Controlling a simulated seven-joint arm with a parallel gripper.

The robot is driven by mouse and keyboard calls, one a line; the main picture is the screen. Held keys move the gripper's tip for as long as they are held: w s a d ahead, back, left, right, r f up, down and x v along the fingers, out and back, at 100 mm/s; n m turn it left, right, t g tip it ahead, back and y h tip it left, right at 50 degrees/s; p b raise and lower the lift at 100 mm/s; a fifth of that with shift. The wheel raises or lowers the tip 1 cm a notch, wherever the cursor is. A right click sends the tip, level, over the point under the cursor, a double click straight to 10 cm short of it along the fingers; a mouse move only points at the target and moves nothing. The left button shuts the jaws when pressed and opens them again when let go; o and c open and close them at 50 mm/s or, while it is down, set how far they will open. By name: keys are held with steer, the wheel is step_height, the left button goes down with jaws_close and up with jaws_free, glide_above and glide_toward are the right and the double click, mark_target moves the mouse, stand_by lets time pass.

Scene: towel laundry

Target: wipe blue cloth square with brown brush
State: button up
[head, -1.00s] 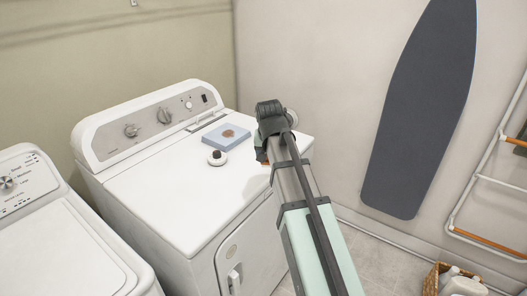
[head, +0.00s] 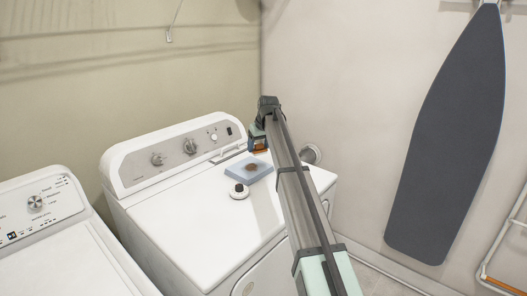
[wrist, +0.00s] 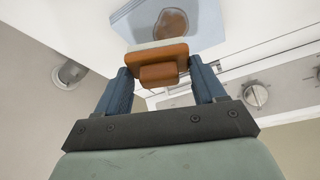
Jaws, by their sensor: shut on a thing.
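The blue cloth square (head: 238,176) lies flat on top of the white dryer, with a round brown stain on it. It also shows at the top of the wrist view (wrist: 205,14). My gripper (head: 262,140) is above the far right part of the cloth in the head view. In the wrist view my gripper (wrist: 160,82) is shut on the brown brush (wrist: 158,55), an orange-brown block with a pale strip along its far side. The brush (head: 260,145) is partly hidden by the gripper in the head view. I cannot tell whether it touches the cloth.
A small white round item with a dark top (head: 239,191) sits beside the cloth on the dryer (head: 190,225). The dryer's control panel (head: 170,155) rises behind. A washer (head: 60,240) stands at left. An ironing board (head: 445,140) hangs on the right wall.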

steer(key=shift+f+n, duration=0.15)
steer(key=shift+n, duration=0.35)
